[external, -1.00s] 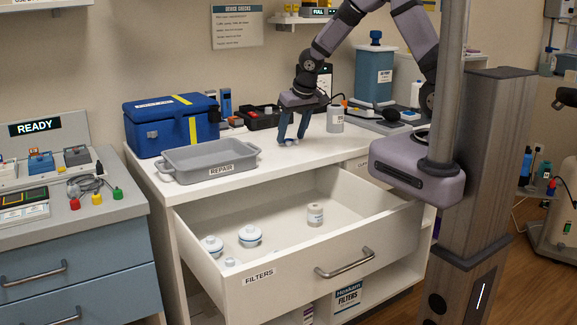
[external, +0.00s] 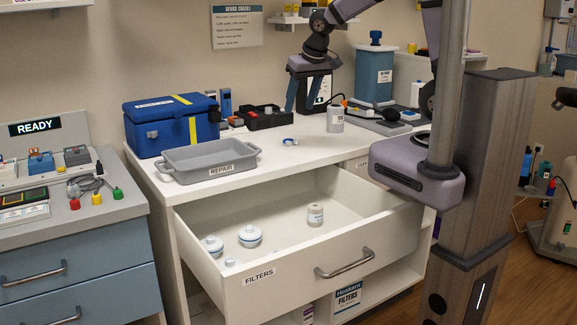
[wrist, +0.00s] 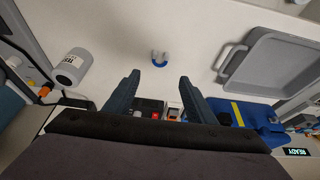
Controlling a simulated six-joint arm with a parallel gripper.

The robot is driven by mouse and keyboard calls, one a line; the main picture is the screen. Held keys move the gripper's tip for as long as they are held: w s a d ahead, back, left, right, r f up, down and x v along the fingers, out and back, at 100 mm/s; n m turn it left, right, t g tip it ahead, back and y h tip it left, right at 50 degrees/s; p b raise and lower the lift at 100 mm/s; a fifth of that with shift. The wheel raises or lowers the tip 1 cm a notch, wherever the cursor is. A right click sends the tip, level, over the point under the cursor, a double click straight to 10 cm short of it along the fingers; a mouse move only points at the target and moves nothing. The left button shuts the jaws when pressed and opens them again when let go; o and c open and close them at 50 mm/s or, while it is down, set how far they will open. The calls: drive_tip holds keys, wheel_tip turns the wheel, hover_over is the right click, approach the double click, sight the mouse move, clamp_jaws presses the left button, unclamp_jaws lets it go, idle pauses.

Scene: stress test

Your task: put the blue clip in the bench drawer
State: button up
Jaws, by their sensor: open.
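The small blue clip (external: 290,142) lies on the white bench top, right of the grey tray. In the wrist view the clip (wrist: 160,58) shows as a blue U-shape with a pale middle, beyond the fingertips and roughly between their lines. My gripper (external: 305,110) is above the bench, behind and a little right of the clip, open and empty. In the wrist view its two fingers (wrist: 159,80) stand wide apart. The bench drawer (external: 270,215), labelled FILTERS, is pulled open below the bench top. It holds white round filters at its left and a small pale jar (external: 315,214).
A grey tray labelled REPAIR (external: 208,160) and a blue case (external: 170,122) stand left on the bench. A grey-white bottle (external: 335,118) stands right of the clip. A black bin (external: 265,117) is behind. The drawer's middle floor is largely clear.

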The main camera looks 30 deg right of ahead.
drive_tip(key=s+d+f+g, duration=0.2)
drive_tip(key=s+d+f, duration=0.2)
drive_tip(key=s+d, duration=0.3)
drive_tip(key=s+d+f+g, duration=0.2)
drive_tip(key=s+d+f, duration=0.3)
drive_tip(key=s+d, duration=0.2)
drive_tip(key=shift+s+d, duration=0.2)
drive_tip(key=shift+s, duration=0.7)
drive_tip(key=shift+o, duration=0.6)
drive_tip(key=shift+s+d+f+g, duration=0.1)
drive_tip(key=shift+s+f+g, duration=0.15)
drive_tip(key=shift+s+g, duration=0.05)
